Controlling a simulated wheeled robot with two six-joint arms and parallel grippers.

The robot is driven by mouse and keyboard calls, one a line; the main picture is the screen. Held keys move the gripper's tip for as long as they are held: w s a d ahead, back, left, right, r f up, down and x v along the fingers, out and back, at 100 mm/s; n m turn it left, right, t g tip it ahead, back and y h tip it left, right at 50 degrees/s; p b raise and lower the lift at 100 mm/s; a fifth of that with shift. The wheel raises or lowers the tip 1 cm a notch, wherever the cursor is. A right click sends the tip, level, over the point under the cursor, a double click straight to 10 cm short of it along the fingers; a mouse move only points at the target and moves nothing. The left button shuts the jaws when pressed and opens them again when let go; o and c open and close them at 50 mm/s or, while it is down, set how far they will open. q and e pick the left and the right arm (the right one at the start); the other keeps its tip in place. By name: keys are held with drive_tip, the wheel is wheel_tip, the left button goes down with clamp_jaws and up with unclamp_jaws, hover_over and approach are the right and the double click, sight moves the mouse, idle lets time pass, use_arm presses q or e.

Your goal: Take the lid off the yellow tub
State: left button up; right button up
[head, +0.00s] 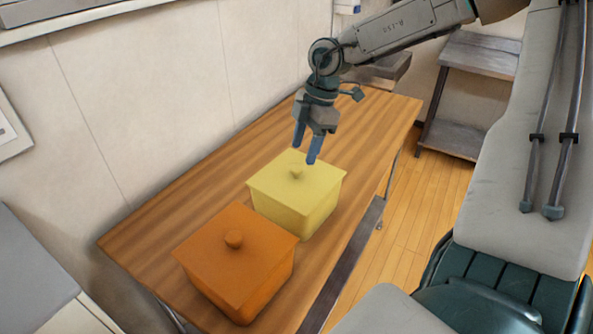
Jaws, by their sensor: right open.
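The yellow tub (292,218) stands on the wooden table with its lid (275,184) on. The lid has a small round knob (297,174) in its middle. My right gripper (304,154) is open and points down above the far part of the lid, close over the knob. Its two blue-tipped fingers are apart with nothing between them. Whether a fingertip touches the lid or knob I cannot tell. My left gripper is not in view.
An orange tub (250,288) with a knobbed lid stands nearer and to the left, close to the yellow tub. The wooden table (150,238) is bare along its wall side and far end. A shelf unit (478,60) stands beyond the table at the right.

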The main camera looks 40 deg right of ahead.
sight(297, 167)
drive_tip(key=shift+w+a+f, duration=0.1)
drive_tip(key=shift+w+f, duration=0.1)
drive_tip(key=shift+f, duration=0.05)
drive_tip(key=shift+p+x, duration=0.7)
drive_tip(key=shift+x, duration=1.4)
drive_tip(key=shift+w+f, duration=0.1)
drive_tip(key=shift+f, duration=0.3)
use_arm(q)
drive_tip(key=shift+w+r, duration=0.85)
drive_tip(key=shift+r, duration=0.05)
use_arm(e)
drive_tip(key=c, duration=1)
